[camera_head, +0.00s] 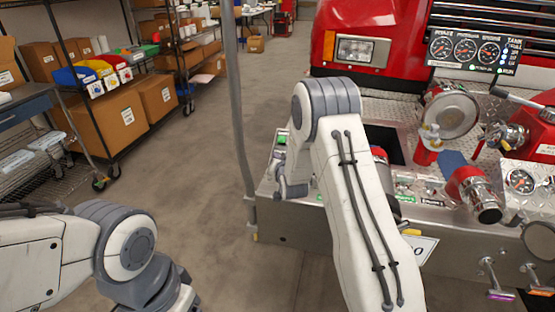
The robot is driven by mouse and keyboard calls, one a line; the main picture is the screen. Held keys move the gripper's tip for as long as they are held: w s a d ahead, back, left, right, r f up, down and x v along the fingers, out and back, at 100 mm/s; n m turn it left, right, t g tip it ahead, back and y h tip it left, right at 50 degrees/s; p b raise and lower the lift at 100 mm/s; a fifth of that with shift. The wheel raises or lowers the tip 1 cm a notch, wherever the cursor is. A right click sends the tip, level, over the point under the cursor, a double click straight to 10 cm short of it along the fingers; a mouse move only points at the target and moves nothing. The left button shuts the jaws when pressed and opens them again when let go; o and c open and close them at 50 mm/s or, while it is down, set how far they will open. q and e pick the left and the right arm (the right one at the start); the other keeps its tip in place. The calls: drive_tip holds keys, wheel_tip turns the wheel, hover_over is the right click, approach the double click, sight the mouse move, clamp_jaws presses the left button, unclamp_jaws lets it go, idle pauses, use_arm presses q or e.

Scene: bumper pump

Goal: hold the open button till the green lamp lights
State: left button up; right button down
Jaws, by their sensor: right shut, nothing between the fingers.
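My right gripper (283,186) is shut and empty, at the left end of the fire engine's metal bumper (318,226). Its arm covers the middle of the bumper panel. A small green piece (282,139) shows on the bumper just above the gripper; I cannot tell whether it is a lamp or a button, or whether it is lit. More small green-marked controls (404,181) sit to the right of my arm. Which one is the open button cannot be read, and whether the gripper touches one cannot be told. My left arm is at the lower left, its gripper out of the picture.
A grey upright pole (237,100) stands at the bumper's left end, close to my right gripper. Red-and-metal pump fittings (472,190) and gauges (520,181) crowd the bumper's right. Shelves with cardboard boxes (108,122) stand at the left. The floor between is clear.

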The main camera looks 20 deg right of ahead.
drive_tip(key=shift+w+d+f+b, duration=0.15)
drive_tip(key=shift+w+f+b, duration=0.05)
drive_tip(key=shift+f+b, duration=0.25)
idle(0.4)
drive_tip(key=shift+r, duration=0.15)
idle(2.7)
drive_tip(key=shift+s+a+r+p, duration=0.3)
drive_tip(key=shift+s+r+p, duration=0.15)
drive_tip(key=shift+r, duration=0.25)
drive_tip(key=shift+r, duration=0.1)
drive_tip(key=r+p, duration=0.1)
drive_tip(key=s+a+r, duration=0.1)
drive_tip(key=s+r+p, duration=0.1)
drive_tip(key=r, duration=0.1)
drive_tip(key=shift+a+p, duration=0.25)
drive_tip(key=shift+p, duration=0.05)
